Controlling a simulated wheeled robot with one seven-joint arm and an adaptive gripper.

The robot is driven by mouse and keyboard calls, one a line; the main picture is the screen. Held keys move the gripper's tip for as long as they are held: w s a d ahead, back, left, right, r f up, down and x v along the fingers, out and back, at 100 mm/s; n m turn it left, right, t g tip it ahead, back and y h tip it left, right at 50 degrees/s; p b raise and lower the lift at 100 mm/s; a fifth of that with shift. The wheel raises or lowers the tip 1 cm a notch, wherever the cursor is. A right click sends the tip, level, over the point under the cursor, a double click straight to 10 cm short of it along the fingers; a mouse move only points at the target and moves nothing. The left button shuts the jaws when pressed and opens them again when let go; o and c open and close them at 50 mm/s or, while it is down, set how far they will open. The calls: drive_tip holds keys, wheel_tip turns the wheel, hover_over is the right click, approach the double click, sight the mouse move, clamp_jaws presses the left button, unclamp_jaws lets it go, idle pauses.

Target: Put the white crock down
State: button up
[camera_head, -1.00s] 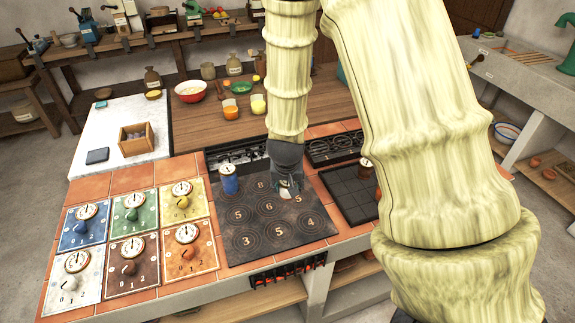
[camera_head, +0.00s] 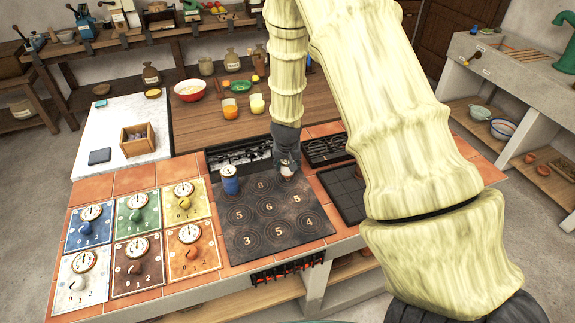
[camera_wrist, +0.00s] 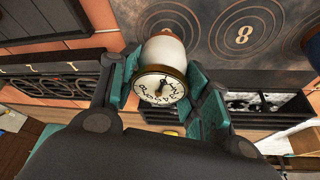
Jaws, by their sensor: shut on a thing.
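The white crock (camera_wrist: 166,50) shows in the wrist view with its round dial lid (camera_wrist: 160,85) facing the camera. My gripper (camera_wrist: 163,78) is shut on it, with teal pads on either side. In the head view my gripper (camera_head: 287,160) points down at the back right corner of the dark numbered hotplate (camera_head: 240,248), and the crock (camera_head: 288,172) shows small and partly hidden at its tip. I cannot tell whether the crock's base touches the plate.
A blue crock (camera_head: 230,182) stands on the hotplate's back left. A dark grid plate (camera_head: 344,190) lies to the right. Dial panels (camera_head: 138,210) fill the tiles at left. Black racks (camera_head: 238,155) lie behind. The plate's middle and front are clear.

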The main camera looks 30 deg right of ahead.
wheel_tip(320, 180, down, 2)
drive_tip(key=shift+w+d+f+p, duration=0.1)
drive_tip(key=shift+w+f+p, duration=0.1)
drive_tip(key=shift+p, duration=0.15)
drive_tip(key=shift+s, duration=0.1)
drive_tip(key=shift+f, duration=0.1)
drive_tip(key=o, duration=1.2)
drive_tip(key=shift+r, duration=0.2)
drive_tip(key=b+v, duration=0.2)
drive_tip(key=v, duration=1)
